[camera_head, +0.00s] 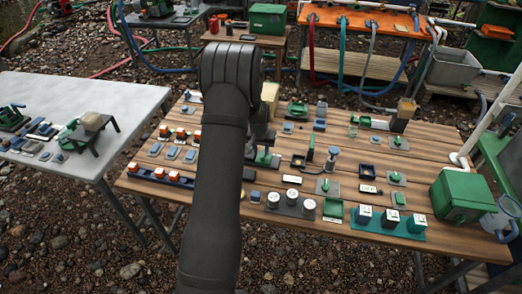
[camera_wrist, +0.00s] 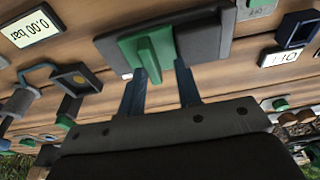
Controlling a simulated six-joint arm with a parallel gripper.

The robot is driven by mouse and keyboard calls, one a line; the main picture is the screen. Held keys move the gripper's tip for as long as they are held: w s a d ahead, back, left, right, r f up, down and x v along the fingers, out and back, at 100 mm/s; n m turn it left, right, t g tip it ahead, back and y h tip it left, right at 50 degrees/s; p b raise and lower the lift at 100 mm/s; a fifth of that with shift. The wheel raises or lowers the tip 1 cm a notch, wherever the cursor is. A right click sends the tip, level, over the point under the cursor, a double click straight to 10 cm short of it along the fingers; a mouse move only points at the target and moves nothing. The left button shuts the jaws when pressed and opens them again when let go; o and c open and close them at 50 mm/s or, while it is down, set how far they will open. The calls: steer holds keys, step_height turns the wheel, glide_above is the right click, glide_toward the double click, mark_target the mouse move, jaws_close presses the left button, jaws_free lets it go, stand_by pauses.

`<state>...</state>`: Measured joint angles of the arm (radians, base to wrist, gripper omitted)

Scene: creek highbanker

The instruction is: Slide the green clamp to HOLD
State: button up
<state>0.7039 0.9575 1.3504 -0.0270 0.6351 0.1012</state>
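The green clamp (camera_wrist: 150,50) is a green block with a raised fin on a dark rectangular plate (camera_wrist: 217,30), seen close up in the wrist view. In the head view a green piece (camera_head: 264,157) beside my arm seems to be this same clamp. My gripper (camera_wrist: 161,68) is open, its two blue-grey fingers apart with the fin in the gap between their tips. I cannot tell whether either finger touches the fin. My arm hides much of the gripper in the head view. No clearly readable HOLD mark shows at the clamp.
The slatted wooden table (camera_head: 300,236) carries many small devices close around. A display reading 0.00 bar (camera_wrist: 33,31) and a dark square socket (camera_wrist: 297,30) flank the plate.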

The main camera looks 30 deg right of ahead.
step_height(320, 180, up, 6)
steer(key=shift+r, duration=0.15)
stand_by(0.4)
